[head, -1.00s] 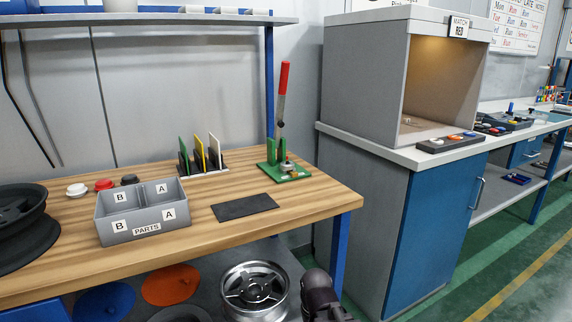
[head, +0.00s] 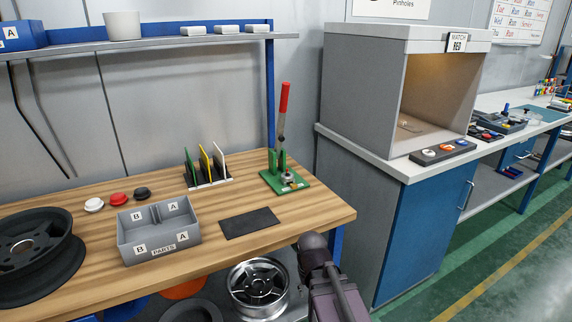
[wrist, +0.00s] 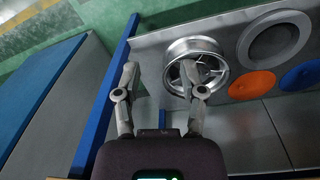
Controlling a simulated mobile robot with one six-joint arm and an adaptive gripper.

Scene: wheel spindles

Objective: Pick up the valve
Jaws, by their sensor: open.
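I cannot make out a thing that is plainly the valve. A small pale item (head: 410,127) lies on the floor of the lit booth (head: 370,85), too small to identify. My gripper (wrist: 160,76) is open and empty in the wrist view, its two fingers apart. It is above the lower shelf, with the right finger overlapping a silver wheel rim (wrist: 205,47). I cannot tell the height between them. In the head view only part of my arm shows at the bottom centre; the fingers are out of sight.
Blue (wrist: 305,77) and orange (wrist: 251,85) discs lie on the shelf below.

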